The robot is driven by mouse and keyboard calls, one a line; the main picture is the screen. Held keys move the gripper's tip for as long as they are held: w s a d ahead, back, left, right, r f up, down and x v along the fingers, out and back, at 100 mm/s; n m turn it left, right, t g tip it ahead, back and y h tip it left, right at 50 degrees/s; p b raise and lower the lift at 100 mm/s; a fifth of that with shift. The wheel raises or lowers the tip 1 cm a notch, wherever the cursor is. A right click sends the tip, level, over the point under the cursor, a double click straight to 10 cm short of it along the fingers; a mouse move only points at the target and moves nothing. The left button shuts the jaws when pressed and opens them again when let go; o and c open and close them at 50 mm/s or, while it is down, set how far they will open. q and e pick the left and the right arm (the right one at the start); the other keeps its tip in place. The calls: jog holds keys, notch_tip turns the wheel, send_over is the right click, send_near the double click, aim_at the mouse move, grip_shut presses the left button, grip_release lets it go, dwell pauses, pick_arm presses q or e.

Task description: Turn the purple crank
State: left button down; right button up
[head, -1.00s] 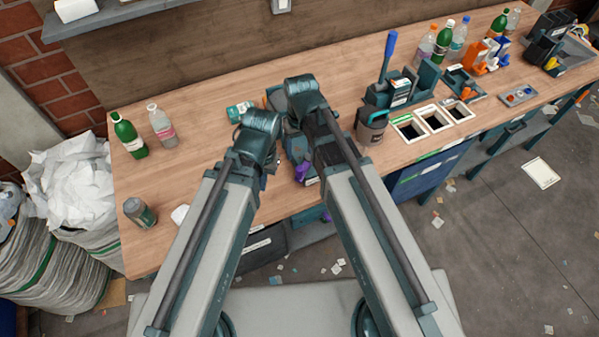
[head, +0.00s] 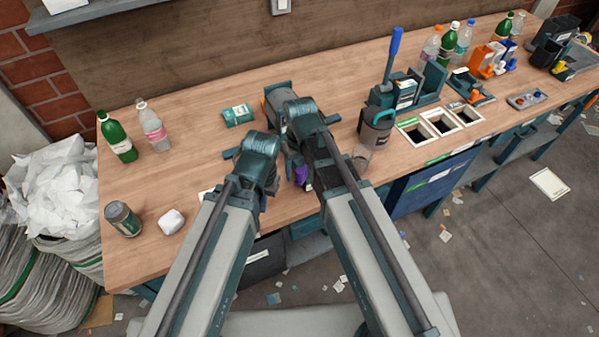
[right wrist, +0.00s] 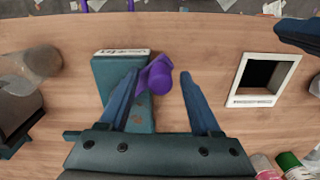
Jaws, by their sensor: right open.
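The purple crank shows in the right wrist view as a short purple cylinder-like handle (right wrist: 155,77) beside a teal block (right wrist: 112,78) with a white label. In the head view only a bit of purple crank (head: 301,174) shows between my arms, near the table's front edge. My right gripper (right wrist: 159,76) is open. Its fingers stand on either side of the purple handle, the left finger close to it, with a gap on the right. I cannot tell whether they touch. My left arm is bent over the table; its gripper is hidden in the head view.
A clear cup (head: 362,157) and a grey container (head: 376,128) stand right of my right arm. A framed square opening (right wrist: 264,80) lies right of the gripper. A green bottle (head: 117,137), can (head: 122,219) and white lump (head: 171,222) stand left. The table's left part has free room.

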grip_shut()
dwell(1.3)
